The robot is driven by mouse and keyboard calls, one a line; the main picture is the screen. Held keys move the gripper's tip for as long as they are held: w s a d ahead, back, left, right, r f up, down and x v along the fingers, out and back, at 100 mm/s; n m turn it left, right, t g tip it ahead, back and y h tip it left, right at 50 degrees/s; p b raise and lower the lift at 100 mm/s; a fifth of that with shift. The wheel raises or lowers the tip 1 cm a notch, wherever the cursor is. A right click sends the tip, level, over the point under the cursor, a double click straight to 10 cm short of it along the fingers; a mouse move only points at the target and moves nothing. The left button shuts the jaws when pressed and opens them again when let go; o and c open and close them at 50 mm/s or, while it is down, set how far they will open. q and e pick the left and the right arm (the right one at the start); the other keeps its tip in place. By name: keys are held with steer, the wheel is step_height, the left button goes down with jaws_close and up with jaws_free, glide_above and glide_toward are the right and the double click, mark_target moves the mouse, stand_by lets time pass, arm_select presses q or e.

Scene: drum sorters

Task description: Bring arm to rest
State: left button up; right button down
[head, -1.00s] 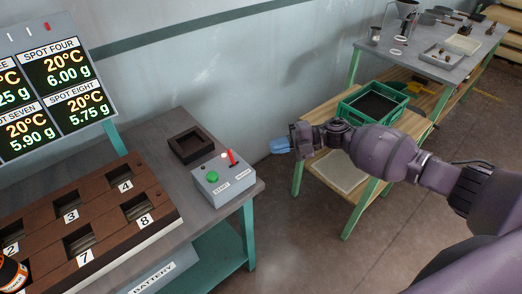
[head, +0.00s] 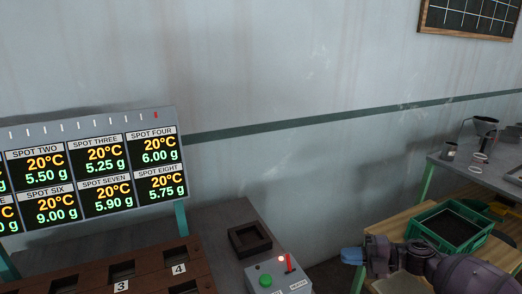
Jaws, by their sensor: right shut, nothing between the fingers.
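My right gripper (head: 352,256) shows at the bottom right of the head view, with pale blue fingertips pointing left. It is shut and empty, held in front of the wooden table, to the right of the grey control box. My right arm comes in from the lower right corner. My left gripper is out of view.
The control box (head: 277,279) has a green button and a red lever. Beside it are a dark square tray (head: 250,239) and a brown slotted rack (head: 100,281). A display board (head: 90,168) stands behind. A green crate (head: 446,232) sits on the wooden table (head: 385,226).

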steer(key=w+a+r+m+t+h, duration=0.1)
steer(key=w+r+m+t, duration=0.3)
steer(key=w+r+t, duration=0.15)
steer(key=s+f+m+h, duration=0.5)
steer(key=s+f+m, duration=0.2)
steer(key=s, duration=0.4)
steer(key=s+d+f+m+h, duration=0.1)
steer(key=s+f+m+h, duration=0.3)
steer(key=s+f+m, duration=0.4)
steer(key=s+f+m+h, duration=0.5)
steer(key=s+f+m, duration=0.3)
steer(key=s, duration=0.6)
steer(key=shift+s+d+m+h, duration=0.3)
steer(key=shift+d+m, duration=0.1)
steer(key=shift+m, duration=0.5)
